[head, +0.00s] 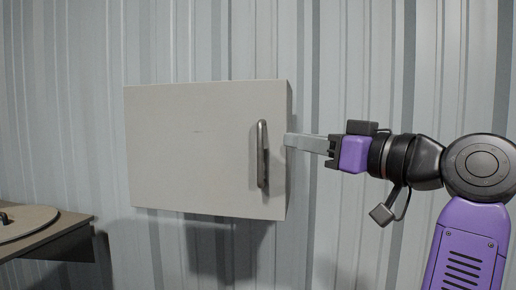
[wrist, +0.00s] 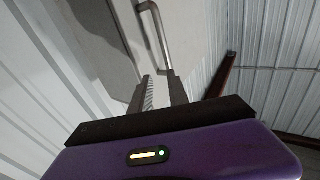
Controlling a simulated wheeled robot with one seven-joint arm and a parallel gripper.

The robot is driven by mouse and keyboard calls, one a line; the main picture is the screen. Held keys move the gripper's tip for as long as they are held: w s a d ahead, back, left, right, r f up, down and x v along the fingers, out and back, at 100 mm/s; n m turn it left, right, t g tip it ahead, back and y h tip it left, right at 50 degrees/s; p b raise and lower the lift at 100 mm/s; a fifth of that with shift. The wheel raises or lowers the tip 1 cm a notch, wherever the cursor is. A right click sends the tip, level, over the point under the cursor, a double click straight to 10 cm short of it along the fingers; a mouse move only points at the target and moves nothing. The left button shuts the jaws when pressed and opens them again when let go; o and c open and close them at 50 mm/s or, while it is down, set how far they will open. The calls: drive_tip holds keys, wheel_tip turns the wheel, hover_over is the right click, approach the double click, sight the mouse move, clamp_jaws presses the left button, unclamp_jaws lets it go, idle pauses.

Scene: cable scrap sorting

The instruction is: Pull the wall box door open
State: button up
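The pale grey wall box (head: 205,150) hangs on the corrugated wall, and its door looks shut. A grey vertical bar handle (head: 262,153) sits near the door's right edge. It also shows in the wrist view (wrist: 153,32), reaching down towards my fingertips. My gripper (head: 288,139) is at the box's right edge, to the right of the handle in the head view. In the wrist view my gripper (wrist: 158,77) has its two fingers apart, with a gap between them. The handle's near end is close to the right fingertip; I cannot tell whether they touch.
The corrugated metal wall (head: 330,50) runs behind the box. A brown-topped table (head: 70,222) with a round lid (head: 25,222) stands at the lower left. The space in front of the door and below the box looks clear.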

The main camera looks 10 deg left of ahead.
sight(262, 147)
drive_tip(key=shift+n+g, duration=0.5)
drive_tip(key=shift+g, duration=0.2)
drive_tip(key=w+a, duration=0.1)
drive_tip(key=a, duration=0.1)
drive_tip(key=w+a+f+p, duration=0.1)
drive_tip(key=a, duration=0.1)
drive_tip(key=a+p, duration=0.1)
drive_tip(key=a, duration=0.1)
drive_tip(key=shift+w+a+f, duration=0.1)
drive_tip(key=shift+w+f, duration=0.25)
drive_tip(key=shift+w, duration=0.05)
drive_tip(key=shift+w+a, duration=0.4)
drive_tip(key=shift+a, duration=0.1)
clamp_jaws()
